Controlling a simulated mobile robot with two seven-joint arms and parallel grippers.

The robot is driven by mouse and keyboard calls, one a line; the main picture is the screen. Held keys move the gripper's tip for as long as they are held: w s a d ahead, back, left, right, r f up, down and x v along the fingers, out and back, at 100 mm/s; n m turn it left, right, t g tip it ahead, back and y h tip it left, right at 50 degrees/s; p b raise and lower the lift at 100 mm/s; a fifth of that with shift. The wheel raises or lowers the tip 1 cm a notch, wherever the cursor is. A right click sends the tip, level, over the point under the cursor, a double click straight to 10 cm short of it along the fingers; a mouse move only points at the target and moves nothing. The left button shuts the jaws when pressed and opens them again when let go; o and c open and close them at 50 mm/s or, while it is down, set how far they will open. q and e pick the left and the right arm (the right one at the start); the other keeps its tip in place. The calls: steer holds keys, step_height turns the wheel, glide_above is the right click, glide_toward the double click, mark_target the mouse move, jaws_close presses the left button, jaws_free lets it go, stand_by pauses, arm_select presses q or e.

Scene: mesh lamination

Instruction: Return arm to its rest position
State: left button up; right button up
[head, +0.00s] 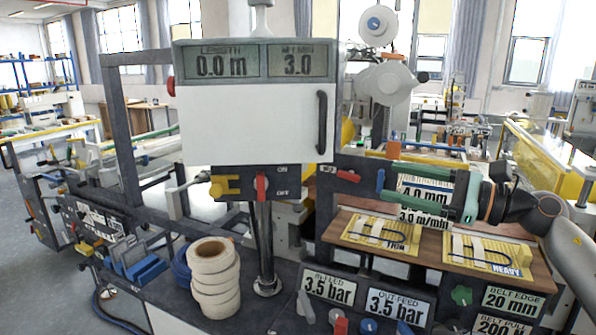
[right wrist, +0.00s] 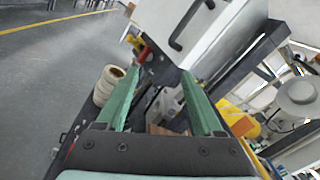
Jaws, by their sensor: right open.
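My right arm (head: 570,240) comes in from the right edge of the head view. My right gripper (head: 386,186) has green fingers pointing left, in front of the 4.0 mm and 3.0 m/min displays. Its fingers are apart with nothing between them. In the right wrist view the gripper (right wrist: 162,72) also shows open and empty, with its fingers toward the machine's white panel (right wrist: 183,30). My left gripper is not in view.
The white panel box (head: 250,125) stands upright at centre, with a red ON/OFF switch (head: 261,186) below. A stack of tape rolls (head: 213,278) sits at lower left. Yellow THIN (head: 382,233) and HEAVY (head: 488,253) plates lie on a wooden board below the gripper.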

steer(key=s+a+f+m+t+h, duration=0.1)
steer(key=s+f+m+t+h, duration=0.15)
steer(key=f+m, duration=0.85)
steer(key=s+f+m+t+h, duration=0.2)
steer(key=f+m+t+h, duration=0.1)
steer(key=f+m, duration=0.8)
steer(key=s+a+f+m+t+h, duration=0.1)
steer(key=s+f+m+t+h, duration=0.15)
steer(key=f+m, duration=0.85)
steer(key=s+f+m+g+h, duration=0.5)
steer(key=s+f+m+g, duration=0.3)
steer(key=s+f+m, duration=1)
steer(key=s+f, duration=0.2)
steer(key=s, duration=0.3)
steer(key=shift+s+f+m+g, duration=0.25)
steer(key=shift+f+m+g, duration=0.05)
